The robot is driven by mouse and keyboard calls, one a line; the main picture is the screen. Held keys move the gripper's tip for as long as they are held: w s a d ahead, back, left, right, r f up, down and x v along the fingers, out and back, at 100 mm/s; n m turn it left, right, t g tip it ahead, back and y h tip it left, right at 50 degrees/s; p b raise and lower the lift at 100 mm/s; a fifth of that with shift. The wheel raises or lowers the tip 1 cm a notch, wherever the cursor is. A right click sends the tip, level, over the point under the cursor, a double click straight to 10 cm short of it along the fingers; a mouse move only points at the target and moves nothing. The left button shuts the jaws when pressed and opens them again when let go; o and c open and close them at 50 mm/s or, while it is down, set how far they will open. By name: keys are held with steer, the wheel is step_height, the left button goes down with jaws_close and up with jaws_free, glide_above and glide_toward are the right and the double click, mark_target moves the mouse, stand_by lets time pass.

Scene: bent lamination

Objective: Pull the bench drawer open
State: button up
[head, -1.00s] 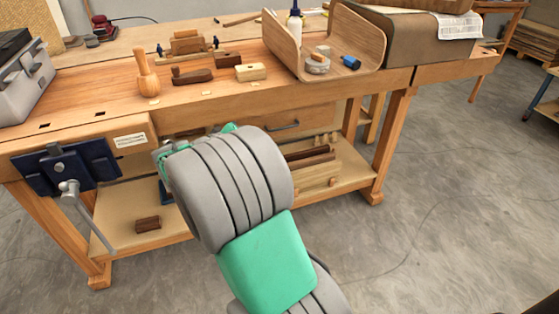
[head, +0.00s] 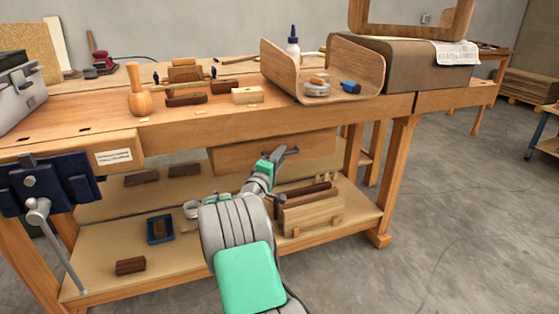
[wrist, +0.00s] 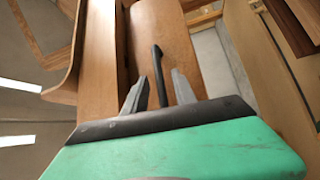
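The wooden bench drawer (head: 232,158) hangs under the bench top in the head view. Its plain front also shows in the wrist view (wrist: 176,40). A dark bar handle (wrist: 156,62) stands on that front. My gripper (head: 279,154) is at the drawer front by the handle. In the wrist view its two grey fingers (wrist: 160,80) are apart, with the handle reaching between them and a gap showing on each side. The fingers do not appear closed on it. In the head view my gripper hides part of the handle and drawer front.
The workbench top (head: 215,118) carries a mallet (head: 138,92), planes and a bent wood piece (head: 370,70). A blue vise (head: 48,185) juts out at the left. The lower shelf (head: 105,225) holds wooden blocks and a wooden box (head: 310,212). Grey floor is open at the right.

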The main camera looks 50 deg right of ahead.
jaws_close()
stand_by(1.4)
